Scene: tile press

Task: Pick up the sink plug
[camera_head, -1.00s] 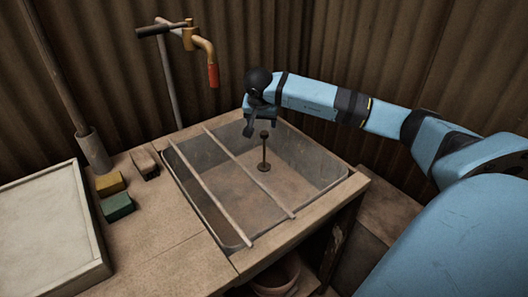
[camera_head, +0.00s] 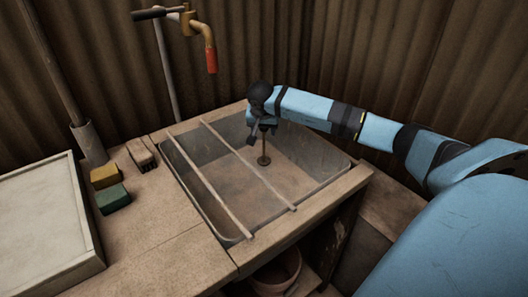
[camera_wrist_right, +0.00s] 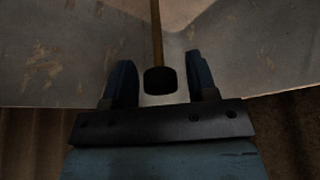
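The sink plug is a dark upright stem with a round base (camera_head: 263,160), standing on the floor of the grey metal sink (camera_head: 318,197). My right gripper (camera_head: 262,135) is over the sink, at the top of the stem, and hides the knob in the head view. In the right wrist view the plug's dark knob (camera_wrist_right: 160,80) sits between the two fingers of the right gripper (camera_wrist_right: 158,68), with a visible gap on each side. The right gripper is open and holds nothing. My left gripper is not in view.
Two thin bars (camera_head: 205,187) lie across the sink left of the plug. A tap with a red spout end (camera_head: 211,61) stands behind. A brush (camera_head: 141,153), yellow block (camera_head: 104,175), green block (camera_head: 112,198) and pale tray (camera_head: 100,249) are on the left counter. A bucket (camera_head: 276,275) is below.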

